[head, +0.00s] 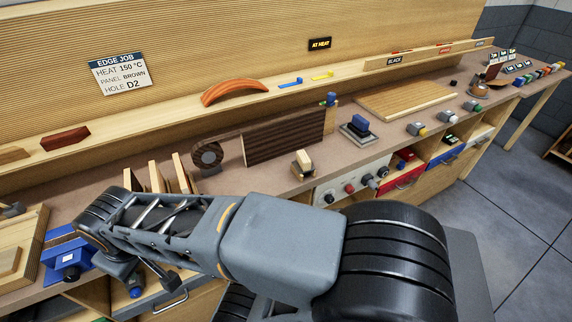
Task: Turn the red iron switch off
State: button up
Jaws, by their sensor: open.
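A white control panel (329,192) is set in the front of the bench, right of the middle. It carries a red knob (349,188) and several dark knobs. I cannot tell from this view which control is the red iron switch, or how it is set. My arm reaches left across the foreground. My gripper (150,280) is at its far end, low at the left, well away from the panel. It is open, but its fingertips are small and partly hidden.
A blue-handled device (358,124) stands on the bench above the panel. A blue clamp (69,262) is at lower left. A sign (320,44) reads AT HEAT. Open floor lies at right.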

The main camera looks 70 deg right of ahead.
aim_at(349, 188)
jog(key=u, duration=0.7)
jog(key=k, duration=2.6)
jog(key=z, duration=1.65)
